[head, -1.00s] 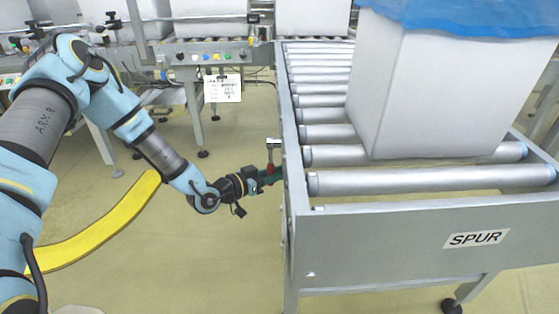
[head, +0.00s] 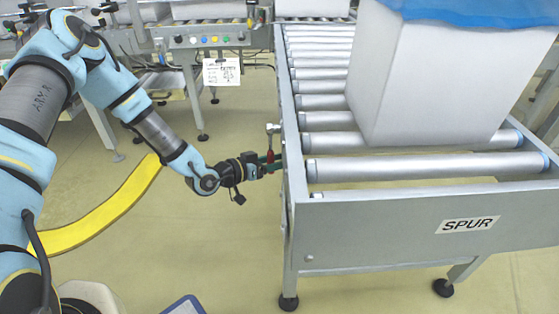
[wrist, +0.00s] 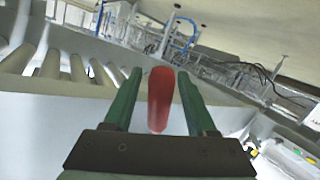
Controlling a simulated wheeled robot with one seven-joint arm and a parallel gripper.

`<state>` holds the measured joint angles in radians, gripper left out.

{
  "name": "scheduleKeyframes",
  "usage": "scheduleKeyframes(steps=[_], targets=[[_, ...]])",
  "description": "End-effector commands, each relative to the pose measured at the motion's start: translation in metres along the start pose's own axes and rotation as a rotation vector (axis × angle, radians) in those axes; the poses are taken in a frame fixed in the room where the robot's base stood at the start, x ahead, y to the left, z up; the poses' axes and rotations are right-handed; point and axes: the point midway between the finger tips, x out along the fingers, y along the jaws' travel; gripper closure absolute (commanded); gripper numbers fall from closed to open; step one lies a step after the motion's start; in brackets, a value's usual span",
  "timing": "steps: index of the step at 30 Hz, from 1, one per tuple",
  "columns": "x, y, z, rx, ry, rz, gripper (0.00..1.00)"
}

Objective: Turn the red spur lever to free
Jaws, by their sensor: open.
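The red spur lever (head: 271,154) hangs from a metal fitting on the left side of the spur conveyor's near end. In the wrist view the red lever (wrist: 160,98) stands nearly upright between the two green fingers of my gripper (wrist: 160,92). A gap shows on each side, so the fingers are open around it and do not appear to touch it. In the head view my gripper (head: 270,163) reaches in from the left at the lever. The fingers partly hide the lever's lower end there. The lever's marked positions cannot be read.
The spur conveyor frame (head: 390,242) stands just right of my gripper, with rollers and a tall white box (head: 415,85) with blue liner on top. A control panel (head: 210,40) is behind. A yellow curved floor strip (head: 105,215) lies left. Open floor lies below my gripper.

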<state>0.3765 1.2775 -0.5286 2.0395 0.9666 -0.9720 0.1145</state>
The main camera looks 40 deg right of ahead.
Motion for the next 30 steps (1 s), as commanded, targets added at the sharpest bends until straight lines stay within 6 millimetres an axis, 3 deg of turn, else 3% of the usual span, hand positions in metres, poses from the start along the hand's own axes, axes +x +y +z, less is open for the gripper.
scheduleKeyframes(steps=[7, 21, 30], targets=[[-0.015, -0.001, -0.001, 0.0, -0.001, -0.002, 0.43], [-0.097, 0.0, -0.001, 0.0, -0.001, -0.001, 0.43], [-0.109, 0.0, 0.0, 0.0, 0.0, 0.0, 0.43]])
